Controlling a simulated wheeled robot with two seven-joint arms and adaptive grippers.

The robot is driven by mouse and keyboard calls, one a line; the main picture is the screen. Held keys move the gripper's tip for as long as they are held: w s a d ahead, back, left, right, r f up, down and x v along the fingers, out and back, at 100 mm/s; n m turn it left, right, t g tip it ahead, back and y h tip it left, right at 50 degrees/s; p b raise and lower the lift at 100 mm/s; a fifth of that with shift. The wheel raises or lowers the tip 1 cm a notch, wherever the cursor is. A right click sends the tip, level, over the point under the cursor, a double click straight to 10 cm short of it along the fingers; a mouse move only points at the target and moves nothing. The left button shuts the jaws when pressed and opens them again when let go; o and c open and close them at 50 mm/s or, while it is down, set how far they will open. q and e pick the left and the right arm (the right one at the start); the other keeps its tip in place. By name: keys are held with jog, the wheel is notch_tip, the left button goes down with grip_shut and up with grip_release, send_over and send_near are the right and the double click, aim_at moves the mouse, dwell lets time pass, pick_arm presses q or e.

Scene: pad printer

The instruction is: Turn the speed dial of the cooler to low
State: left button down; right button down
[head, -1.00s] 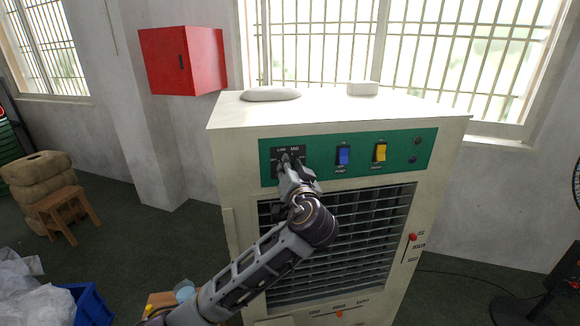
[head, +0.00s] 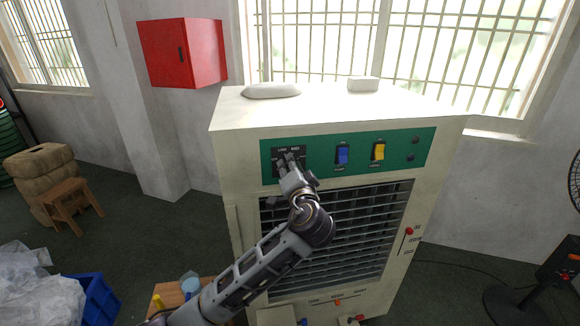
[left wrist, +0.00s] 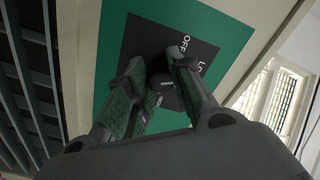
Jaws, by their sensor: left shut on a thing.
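The cooler (head: 238,180) is a large cream cabinet with a green control panel (head: 317,160) across its upper front. The speed dial (left wrist: 160,87) is a dark knob on a black plate (left wrist: 200,52) with white lettering; OFF and the start of LOW can be read in the left wrist view. My left gripper (head: 287,160) is at this plate, at the left end of the panel. In the left wrist view its fingers (left wrist: 160,70) are closed on the dial from both sides and hide much of it. The dial's exact pointing cannot be told. My right gripper is not in view.
Right of the dial are a blue switch (head: 342,154) and a yellow switch (head: 378,151). A louvred grille (head: 345,235) lies below the panel, with a red-knobbed slider (head: 409,231) beside it. A red box (head: 182,53) hangs on the wall. A wooden stool (head: 70,200) stands left.

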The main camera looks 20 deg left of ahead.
pick_arm(q)
jog(key=c, duration=1.3)
grip_release()
jog(key=shift+o, duration=0.2)
jog(key=v, duration=1.2)
jog(key=shift+f, duration=0.1)
